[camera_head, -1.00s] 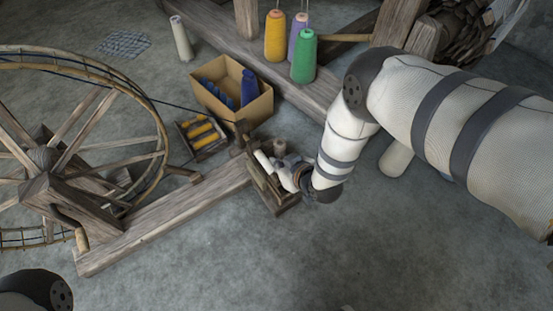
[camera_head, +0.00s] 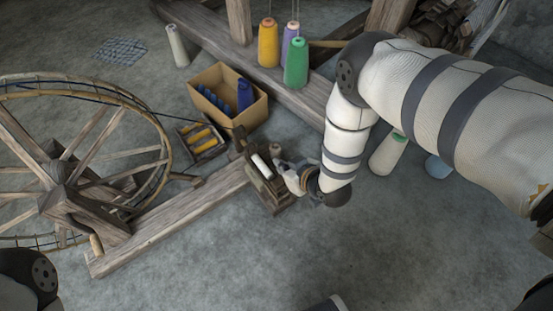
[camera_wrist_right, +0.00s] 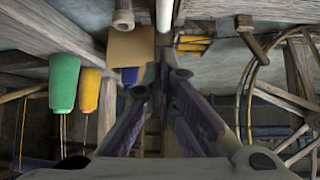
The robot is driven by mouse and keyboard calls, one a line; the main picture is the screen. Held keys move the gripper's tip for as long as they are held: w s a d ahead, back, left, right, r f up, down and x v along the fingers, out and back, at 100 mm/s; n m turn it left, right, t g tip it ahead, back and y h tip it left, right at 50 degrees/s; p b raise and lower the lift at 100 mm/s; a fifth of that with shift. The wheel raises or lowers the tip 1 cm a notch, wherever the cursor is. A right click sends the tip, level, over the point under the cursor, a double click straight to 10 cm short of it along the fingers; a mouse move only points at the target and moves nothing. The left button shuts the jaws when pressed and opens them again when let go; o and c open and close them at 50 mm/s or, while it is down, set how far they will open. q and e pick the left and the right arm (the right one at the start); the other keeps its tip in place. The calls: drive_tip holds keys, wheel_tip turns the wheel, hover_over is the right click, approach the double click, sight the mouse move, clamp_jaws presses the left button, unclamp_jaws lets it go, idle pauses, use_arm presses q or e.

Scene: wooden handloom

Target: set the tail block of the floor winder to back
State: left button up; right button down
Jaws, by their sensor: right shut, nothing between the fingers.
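The floor winder stands at the left, with its large spoked wheel (camera_head: 85,165) and a long wooden base beam (camera_head: 170,225). A small wooden block assembly (camera_head: 272,192) with a white spool (camera_head: 261,166) sits at the beam's right end. I cannot tell which part is the tail block or its exact position. My right gripper (camera_head: 284,172) is just right of the white spool, close to the assembly; contact is unclear. In the wrist view my right gripper (camera_wrist_right: 165,65) has its fingers together and empty, with a pale rod near the tips. My left gripper is out of view.
A cardboard box (camera_head: 250,116) with blue spools and a tray (camera_head: 203,138) of yellow bobbins lie behind the beam. Yellow (camera_head: 268,45) and green (camera_head: 295,63) thread cones stand on the loom timber.

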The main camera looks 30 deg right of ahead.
drive_tip(key=v, duration=0.2)
drive_tip(key=shift+s+r+p, duration=0.2)
drive_tip(key=shift+s+p, duration=0.15)
